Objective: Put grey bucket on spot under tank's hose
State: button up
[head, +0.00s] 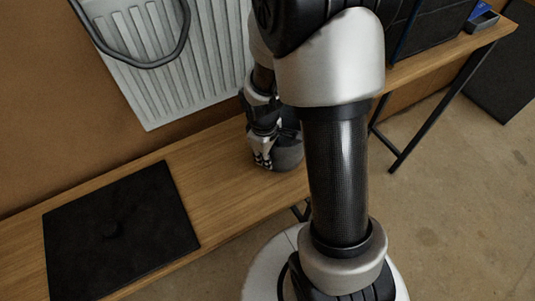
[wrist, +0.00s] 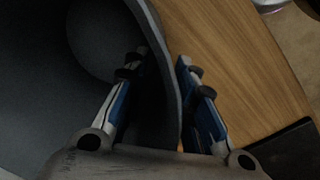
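The grey bucket (head: 288,155) stands on the wooden bench, partly hidden behind my arm and gripper in the head view. My gripper (head: 264,160) reaches down at its left side. In the wrist view my gripper (wrist: 160,66) straddles the wall of the bucket (wrist: 40,75): one finger is inside, the other outside, and they look closed on the wall near the rim. The inside of the bucket looks empty where it shows. A dark square mat (head: 120,235) with a small dark mark lies on the bench to the left. No tank is clearly in view.
A white ribbed radiator (head: 185,75) with a dark grey tube loop (head: 150,62) is behind the bench (head: 215,180). Dark crates (head: 430,30) and a blue tray (head: 483,18) sit at the bench's right end. Bare wood separates the bucket and mat.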

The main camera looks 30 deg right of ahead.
jog(key=s+a+r+m+t+p, duration=0.1)
jog(key=s+a+r+m+p, duration=0.15)
jog(key=r, duration=0.85)
jog(key=s+a+r+m+t+p, duration=0.1)
jog(key=s+a+r+p, duration=0.15)
jog(key=r, duration=0.95)
jog(key=s+a+r+m+t+y, duration=0.1)
jog(key=s+a+r+m+t, duration=0.1)
jog(key=s+r, duration=0.4)
jog(key=s+a+m, duration=0.1)
jog(key=s, duration=0.3)
